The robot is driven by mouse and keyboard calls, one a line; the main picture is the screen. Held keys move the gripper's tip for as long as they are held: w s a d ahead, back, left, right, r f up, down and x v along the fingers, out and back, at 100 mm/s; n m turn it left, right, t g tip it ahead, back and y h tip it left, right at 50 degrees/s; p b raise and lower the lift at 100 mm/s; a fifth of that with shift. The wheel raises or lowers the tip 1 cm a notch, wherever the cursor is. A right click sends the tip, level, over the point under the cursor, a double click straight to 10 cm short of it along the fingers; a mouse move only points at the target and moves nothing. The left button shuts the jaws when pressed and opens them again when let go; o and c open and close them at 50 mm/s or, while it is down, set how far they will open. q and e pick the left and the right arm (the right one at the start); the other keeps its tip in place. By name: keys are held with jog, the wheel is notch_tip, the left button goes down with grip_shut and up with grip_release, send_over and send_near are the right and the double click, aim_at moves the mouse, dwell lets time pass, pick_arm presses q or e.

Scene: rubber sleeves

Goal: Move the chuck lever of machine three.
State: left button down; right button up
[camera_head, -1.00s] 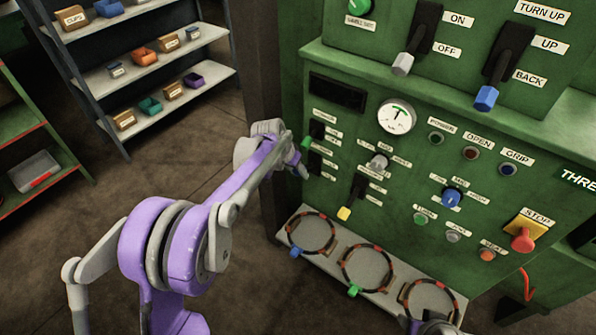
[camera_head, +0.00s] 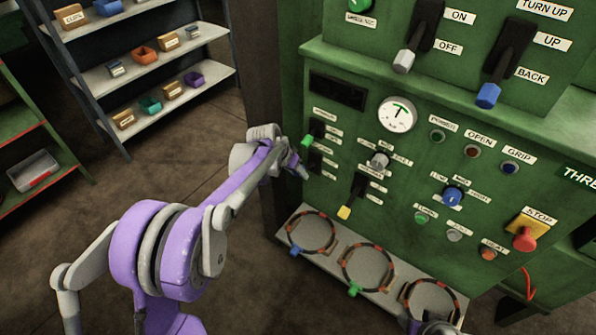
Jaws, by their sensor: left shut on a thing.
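The green machine panel (camera_head: 440,170) bears the sign "THREE" at its right edge. My left gripper (camera_head: 303,171) is at the panel's left side, shut on a small lever that its jaws mostly hide. A dark lever plate (camera_head: 314,160) shows just behind the jaws. Just above is a lever with a green tip (camera_head: 307,141). A black lever with a yellow tip (camera_head: 344,212) hangs to the lower right, apart from the gripper. The small labels are too blurred to read, so I cannot tell which lever is marked chuck. A grey end of my right arm (camera_head: 438,327) shows at the bottom edge; its jaws are unclear.
Larger levers with a grey tip (camera_head: 403,61) and a blue tip (camera_head: 488,95) stand above. A red stop button (camera_head: 524,238) is at the right. A ledge (camera_head: 335,265) with ringed sleeves juts out below. Shelves (camera_head: 150,70) stand back left; the floor between is clear.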

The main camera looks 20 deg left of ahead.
pick_arm(q)
jog(key=shift+s+a+f+t+h+b, duration=0.1)
jog(key=shift+s+f+t+h+b, duration=0.05)
jog(key=shift+f+t+b, duration=0.2)
jog(key=shift+s+a+f+t+h+b, duration=0.15)
jog(key=shift+f+t+b, duration=0.1)
jog(key=shift+f+t, duration=0.15)
notch_tip(320, 180, down, 8)
jog(key=w+t+h+b, duration=0.1)
jog(key=t+h+b, duration=0.2)
jog(key=t+b, duration=0.5)
jog(key=shift+d+m+t+h, duration=0.3)
jog(key=shift+m+t, duration=0.1)
jog(key=shift+t, duration=0.15)
jog(key=shift+c, duration=2.3)
grip_release()
jog(key=shift+w+f, duration=0.1)
jog(key=v, duration=1.1)
